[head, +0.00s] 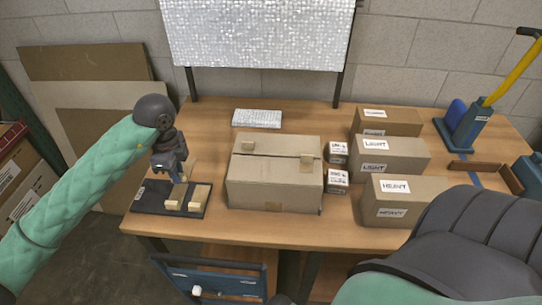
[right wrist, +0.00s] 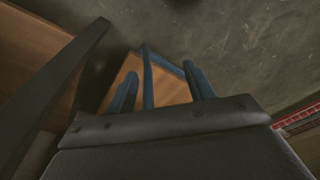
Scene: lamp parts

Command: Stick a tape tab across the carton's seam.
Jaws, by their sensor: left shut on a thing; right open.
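The brown carton (head: 262,183) sits closed on the middle of the table, its seam running across the top. A dark tray (head: 143,197) with several pale tape tabs (head: 200,194) lies left of the carton. My left gripper (head: 180,178) points down over the tray, shut on a tape tab, which its fingers largely hide. My right gripper (right wrist: 163,88) is open and empty in the right wrist view, low beside the table.
Boxes labelled heavy (head: 392,212) and light (head: 374,168) stand right of the carton, with two small labelled boxes (head: 338,181) between. A white keyboard-like item (head: 257,118) lies behind. A blue-and-yellow tool (head: 470,122) stands at far right. Table between tray and carton is clear.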

